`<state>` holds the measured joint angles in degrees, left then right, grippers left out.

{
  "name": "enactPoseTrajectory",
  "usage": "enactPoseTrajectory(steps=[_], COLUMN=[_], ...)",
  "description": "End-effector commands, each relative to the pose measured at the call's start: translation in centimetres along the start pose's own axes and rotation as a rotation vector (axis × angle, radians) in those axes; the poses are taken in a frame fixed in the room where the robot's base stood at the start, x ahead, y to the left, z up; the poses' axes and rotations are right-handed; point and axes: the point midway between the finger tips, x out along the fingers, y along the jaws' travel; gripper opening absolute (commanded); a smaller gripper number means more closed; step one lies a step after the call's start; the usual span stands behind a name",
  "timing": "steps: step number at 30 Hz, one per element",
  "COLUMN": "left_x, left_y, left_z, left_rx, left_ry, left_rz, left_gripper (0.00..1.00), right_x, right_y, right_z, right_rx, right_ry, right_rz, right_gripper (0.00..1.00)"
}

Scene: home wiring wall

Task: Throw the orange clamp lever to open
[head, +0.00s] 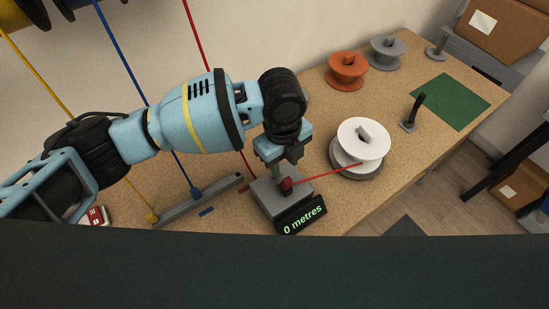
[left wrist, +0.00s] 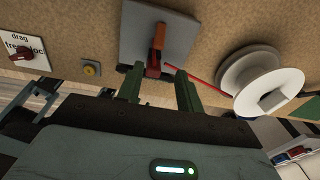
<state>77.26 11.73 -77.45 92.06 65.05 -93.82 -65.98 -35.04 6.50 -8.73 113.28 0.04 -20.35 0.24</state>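The orange clamp lever (left wrist: 159,36) stands out from a red clamp block (left wrist: 153,65) on a grey plate (left wrist: 180,28) in the left wrist view. In the head view the red clamp (head: 286,185) sits on the grey metre box (head: 268,198), whose display reads "0 metres"; my gripper hides the lever there. My left gripper (head: 272,162) is just above the box. In the left wrist view its green fingers (left wrist: 158,90) are apart, with the red block between and just beyond them; I cannot tell whether they touch. My right gripper is not in view.
A red wire (head: 325,174) runs from the clamp to a white spool (head: 363,140) close on the right. A grey bar (head: 200,200) with yellow and blue wires lies left. Orange (head: 347,70) and grey (head: 387,52) spools, a black lever (head: 413,110) and a green mat (head: 450,101) stand farther off.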

Motion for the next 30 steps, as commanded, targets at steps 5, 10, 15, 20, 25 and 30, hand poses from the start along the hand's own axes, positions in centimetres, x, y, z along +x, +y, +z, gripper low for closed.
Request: enactPoseTrajectory(steps=[5,10,15,20,25,30], left_x=[-0.9,-0.8,0.7,3.1,5.4,6.7], left_y=[0.4,0.5,0.6,0.7,0.7,0.8], left_z=[1.1,1.1,1.1,1.2,1.3,1.4], left_rx=[0.037,0.038,0.037,0.037,0.036,0.036], left_ry=[-0.04,-0.04,-0.038,-0.038,-0.038,-0.038], left_rz=[0.044,0.046,0.047,0.047,0.045,0.043], left_gripper=[0.36,0.36,0.36,0.36,0.36,0.36], right_x=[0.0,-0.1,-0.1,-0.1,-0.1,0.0], right_y=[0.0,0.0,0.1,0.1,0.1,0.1], right_z=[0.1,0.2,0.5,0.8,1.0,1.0], right_rx=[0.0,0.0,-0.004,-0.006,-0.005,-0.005], right_ry=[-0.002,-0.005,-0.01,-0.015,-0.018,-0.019], right_rz=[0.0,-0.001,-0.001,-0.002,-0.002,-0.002], right_gripper=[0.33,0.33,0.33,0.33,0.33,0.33])
